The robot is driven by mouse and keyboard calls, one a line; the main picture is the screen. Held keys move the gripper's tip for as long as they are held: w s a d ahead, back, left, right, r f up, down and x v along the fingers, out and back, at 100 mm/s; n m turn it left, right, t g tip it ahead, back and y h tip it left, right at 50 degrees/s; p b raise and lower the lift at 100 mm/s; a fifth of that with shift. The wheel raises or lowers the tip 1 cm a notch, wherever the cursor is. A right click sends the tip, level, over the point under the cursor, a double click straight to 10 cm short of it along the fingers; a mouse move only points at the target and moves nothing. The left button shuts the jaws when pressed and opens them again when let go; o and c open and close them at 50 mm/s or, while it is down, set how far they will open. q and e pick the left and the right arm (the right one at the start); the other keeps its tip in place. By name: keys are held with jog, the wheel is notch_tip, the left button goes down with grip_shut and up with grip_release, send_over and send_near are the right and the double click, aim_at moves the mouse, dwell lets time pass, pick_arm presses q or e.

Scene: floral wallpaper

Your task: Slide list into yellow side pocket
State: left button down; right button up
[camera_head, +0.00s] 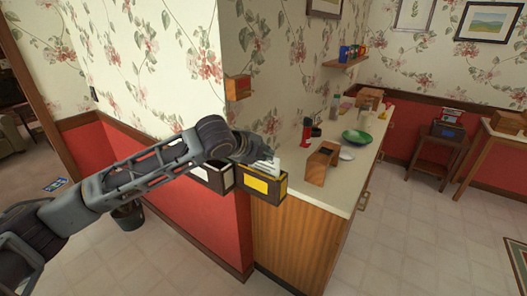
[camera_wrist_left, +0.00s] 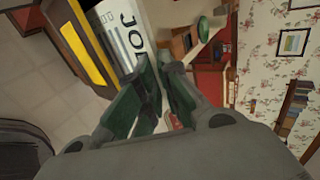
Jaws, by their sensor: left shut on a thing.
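The list (camera_head: 266,167) is a white sheet; in the left wrist view it (camera_wrist_left: 123,28) shows large dark letters. My left gripper (camera_head: 262,150) is shut on it. The gripper's green fingers also show in the left wrist view (camera_wrist_left: 158,72), close together at the sheet's edge. The yellow side pocket (camera_head: 261,185) is a dark box with a yellow front panel, at the wall corner by the counter; it (camera_wrist_left: 82,52) lies beside the list in the wrist view. The list is at the pocket's opening; I cannot tell how far its lower edge reaches inside. My right gripper is out of view.
A similar pocket with a white panel (camera_head: 216,178) adjoins on the left, partly behind my arm. The counter (camera_head: 334,187) holds a wooden stand (camera_head: 320,164), a red bottle (camera_head: 306,131) and a green bowl (camera_head: 357,137). A small wooden block (camera_head: 238,87) juts from the wall corner above.

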pick_arm(q)
jog(key=shift+f, duration=0.25)
jog(key=c, duration=1.5)
grip_release()
jog(key=shift+c, duration=0.2)
jog(key=v, duration=1.2)
jog(key=shift+n, duration=0.3)
